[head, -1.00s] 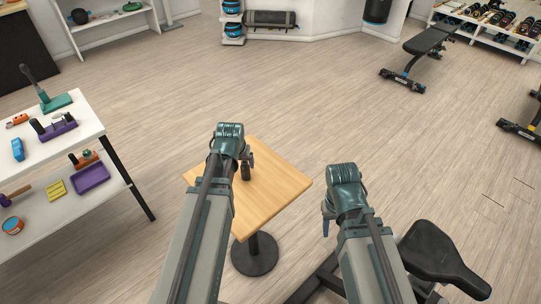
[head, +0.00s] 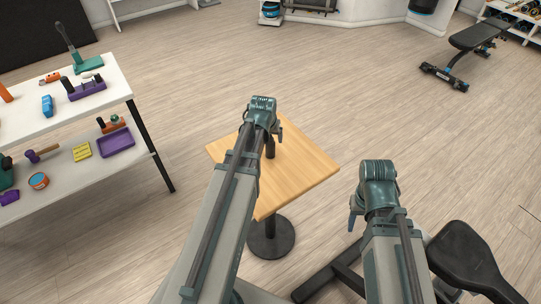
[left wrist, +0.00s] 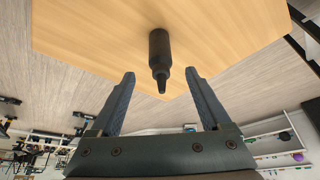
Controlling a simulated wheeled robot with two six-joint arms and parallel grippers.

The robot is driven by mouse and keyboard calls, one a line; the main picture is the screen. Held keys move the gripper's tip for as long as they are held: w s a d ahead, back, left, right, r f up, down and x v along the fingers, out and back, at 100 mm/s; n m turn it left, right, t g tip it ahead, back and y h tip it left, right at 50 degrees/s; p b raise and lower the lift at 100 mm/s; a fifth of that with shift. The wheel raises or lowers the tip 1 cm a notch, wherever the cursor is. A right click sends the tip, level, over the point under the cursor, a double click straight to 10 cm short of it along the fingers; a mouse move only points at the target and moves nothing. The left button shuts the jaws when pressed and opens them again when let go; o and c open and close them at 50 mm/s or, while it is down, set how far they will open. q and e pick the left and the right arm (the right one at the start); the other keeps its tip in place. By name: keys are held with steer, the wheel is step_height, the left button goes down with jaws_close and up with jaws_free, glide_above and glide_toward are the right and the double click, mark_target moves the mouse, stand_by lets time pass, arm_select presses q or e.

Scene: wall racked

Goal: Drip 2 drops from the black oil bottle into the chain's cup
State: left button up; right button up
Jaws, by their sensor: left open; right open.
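The black oil bottle (left wrist: 160,48) stands on the wooden table (left wrist: 90,25), as the upside-down left wrist view shows. It has a narrow nozzle. My left gripper (left wrist: 160,74) is open, with one finger on each side of the nozzle in that picture and clear gaps to both. In the head view my left arm reaches over the table (head: 305,160), and a dark upright shape beside its wrist (head: 270,148) is partly covered, likely the bottle. My right gripper (head: 352,214) is open and empty, pointing down right of the table. I see no chain or cup.
A black seat (head: 465,260) is at lower right. A bench (head: 477,38) stands far right. The floor between is clear.

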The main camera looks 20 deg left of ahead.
mark_target(270, 141)
arm_select(q)
steer(key=shift+w+a+f, duration=0.1)
steer(key=shift+w+f, duration=0.15)
steer(key=shift+f, duration=0.35)
arm_select(e)
steer(key=shift+f, duration=0.6)
arm_select(q)
steer(key=shift+f, duration=0.1)
arm_select(e)
steer(key=shift+f, duration=0.1)
arm_select(q)
steer(key=b+x, duration=0.5)
steer(key=shift+w, duration=0.15)
arm_select(e)
step_height(270, 141, down, 4)
steer(key=shift+f, duration=0.2)
arm_select(q)
jaws_close()
